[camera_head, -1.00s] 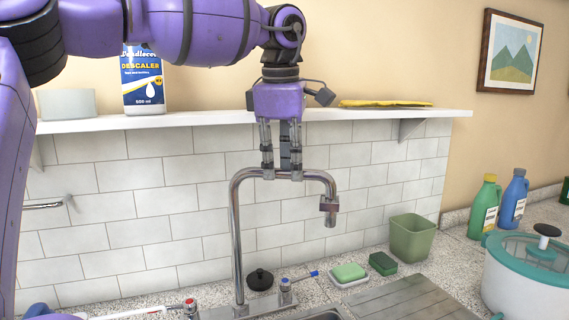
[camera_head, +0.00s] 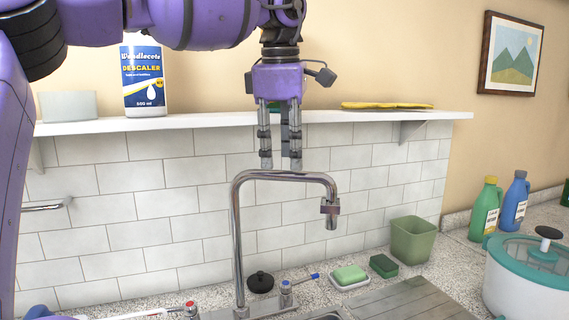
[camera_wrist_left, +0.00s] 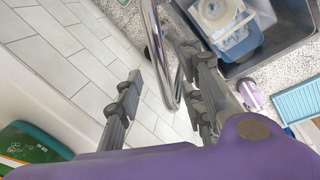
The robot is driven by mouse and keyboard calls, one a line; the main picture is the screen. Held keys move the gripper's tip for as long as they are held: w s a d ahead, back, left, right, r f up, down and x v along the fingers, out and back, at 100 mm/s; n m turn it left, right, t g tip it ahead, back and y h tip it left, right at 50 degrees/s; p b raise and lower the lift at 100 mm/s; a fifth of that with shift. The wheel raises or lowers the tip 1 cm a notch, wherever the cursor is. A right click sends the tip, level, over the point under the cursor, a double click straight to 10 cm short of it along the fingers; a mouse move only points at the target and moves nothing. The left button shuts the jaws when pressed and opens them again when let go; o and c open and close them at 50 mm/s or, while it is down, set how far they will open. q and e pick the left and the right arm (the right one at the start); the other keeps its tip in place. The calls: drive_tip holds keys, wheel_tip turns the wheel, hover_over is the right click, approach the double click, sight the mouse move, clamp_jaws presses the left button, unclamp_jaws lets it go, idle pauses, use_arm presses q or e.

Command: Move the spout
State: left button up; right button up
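The chrome spout (camera_head: 290,174) rises from the counter behind the sink, bends over and runs right to a down-turned nozzle (camera_head: 331,209). My left gripper (camera_head: 281,164) points straight down above the spout's horizontal stretch, its two fingers apart with nothing between them. The fingertips end at about the tube's top edge; I cannot tell whether they touch it. In the left wrist view the spout (camera_wrist_left: 157,45) passes between the two open fingers of the gripper (camera_wrist_left: 162,68) in the picture. My right gripper is not in view.
A white shelf (camera_head: 210,121) behind the gripper carries a descaler bottle (camera_head: 143,84) and a yellow cloth (camera_head: 385,105). A green cup (camera_head: 412,239), sponge dish (camera_head: 350,277) and large pot (camera_head: 530,275) stand right. The left wrist view shows the grey sink (camera_wrist_left: 282,60) holding a blue-and-white container (camera_wrist_left: 228,30).

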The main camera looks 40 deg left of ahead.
use_arm(q)
wheel_tip(320, 180, up, 8)
drive_tip(key=s, duration=0.1)
drive_tip(key=shift+s+d+r, duration=0.25)
drive_tip(key=shift+d, duration=0.2)
